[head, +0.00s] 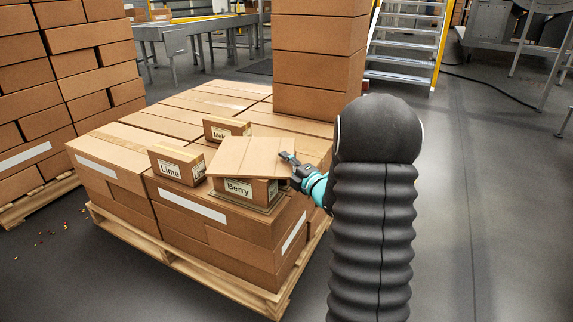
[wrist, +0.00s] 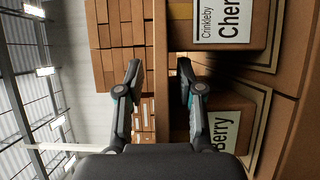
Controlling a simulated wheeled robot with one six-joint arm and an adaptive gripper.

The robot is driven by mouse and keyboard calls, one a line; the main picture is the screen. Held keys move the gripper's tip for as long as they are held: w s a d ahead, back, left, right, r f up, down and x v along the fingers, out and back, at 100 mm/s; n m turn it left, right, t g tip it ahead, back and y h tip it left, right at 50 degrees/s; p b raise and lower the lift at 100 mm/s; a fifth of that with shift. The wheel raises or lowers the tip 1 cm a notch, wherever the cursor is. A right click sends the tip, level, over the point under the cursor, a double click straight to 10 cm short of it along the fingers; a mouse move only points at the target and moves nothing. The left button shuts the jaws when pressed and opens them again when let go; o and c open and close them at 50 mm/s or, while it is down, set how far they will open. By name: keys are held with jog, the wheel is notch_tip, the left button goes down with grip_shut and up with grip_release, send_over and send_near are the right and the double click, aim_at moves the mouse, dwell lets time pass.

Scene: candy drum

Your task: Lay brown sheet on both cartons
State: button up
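The brown sheet (head: 250,153) lies roughly level over the Berry carton (head: 240,188) in the head view. In the wrist view, which is turned sideways, the sheet (wrist: 161,60) shows edge-on. It runs along the tops of the Cherry carton (wrist: 235,30) and the Berry carton (wrist: 226,128) and looks to touch both. In the head view the sheet hides the Cherry carton. My gripper (head: 288,160) is at the sheet's right edge. In the wrist view my gripper (wrist: 161,85) is open, with one finger above and one below the sheet and gaps between.
A Lime carton (head: 177,164) stands just left of the sheet, and another small carton (head: 226,129) stands behind it. All stand on a box-loaded pallet (head: 181,259). A tall box stack (head: 318,55) rises behind. Open floor (head: 480,200) lies to the right.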

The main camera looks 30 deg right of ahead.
jog(key=shift+r+p, duration=0.45)
jog(key=shift+p, duration=0.2)
jog(key=shift+s+d, duration=0.1)
jog(key=shift+s, duration=0.1)
jog(key=s+d+b, duration=0.1)
jog(key=s+d, duration=0.1)
jog(key=s, duration=0.9)
jog(key=s+a+r+m+g+h, duration=0.5)
jog(key=a+r+m+g+h, duration=0.15)
jog(key=m, duration=0.45)
jog(key=s+a+f+m+g+y, duration=0.1)
jog(key=s+a+m+g, duration=0.2)
jog(key=s+a, duration=0.4)
jog(key=s+a+f+m+g+y, duration=0.1)
jog(key=s+a+m, duration=0.5)
jog(key=s, duration=0.8)
jog(key=shift+s+a+g+y, duration=0.2)
jog(key=shift+a+g+y, duration=0.45)
jog(key=shift+a+g, duration=0.35)
